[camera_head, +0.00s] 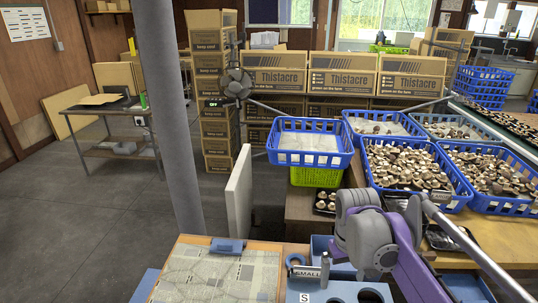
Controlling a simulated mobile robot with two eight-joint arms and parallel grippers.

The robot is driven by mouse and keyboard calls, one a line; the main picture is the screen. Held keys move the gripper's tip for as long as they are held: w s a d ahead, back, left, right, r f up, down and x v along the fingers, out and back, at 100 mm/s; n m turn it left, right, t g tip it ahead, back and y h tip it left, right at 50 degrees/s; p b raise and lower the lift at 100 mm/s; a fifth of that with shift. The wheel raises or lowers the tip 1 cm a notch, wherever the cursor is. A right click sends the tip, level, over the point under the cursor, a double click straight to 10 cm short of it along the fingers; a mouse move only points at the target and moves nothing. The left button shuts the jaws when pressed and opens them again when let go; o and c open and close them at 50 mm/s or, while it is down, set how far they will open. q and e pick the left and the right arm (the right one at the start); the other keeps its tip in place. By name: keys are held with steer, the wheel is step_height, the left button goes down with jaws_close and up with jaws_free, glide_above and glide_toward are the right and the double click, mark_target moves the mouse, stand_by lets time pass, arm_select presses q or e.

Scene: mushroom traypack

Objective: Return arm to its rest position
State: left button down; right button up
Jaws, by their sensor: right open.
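My right arm's purple and grey links come in at the bottom right, over the front table. My right gripper (320,270) is small in view beside the grey wrist, close to the "SMALL" label; its jaws are open and I see nothing held in it. Blue crates full of brown mushrooms (405,167) stand beyond the arm. A black tray (325,207) with a few mushrooms lies on the wooden surface left of the wrist, and another black tray (446,238) is partly hidden behind the arm. My left gripper is not in view.
A blue crate (343,159) with a pale liner sits on a green crate (316,178). A printed mat (215,275) lies at the front left. A grey pole (172,110) and white panel (239,190) stand left. Stacked cartons (275,62) are behind. The left floor is clear.

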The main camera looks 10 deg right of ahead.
steer(key=s+a+f+t+p, duration=0.2)
steer(key=s+a+f, duration=0.1)
steer(key=s, duration=0.4)
steer(key=s+a+f+t+p, duration=0.2)
steer(key=s+a+f+t, duration=0.1)
steer(key=s, duration=0.5)
steer(key=shift+f+y, duration=0.25)
steer(key=shift+y, duration=0.05)
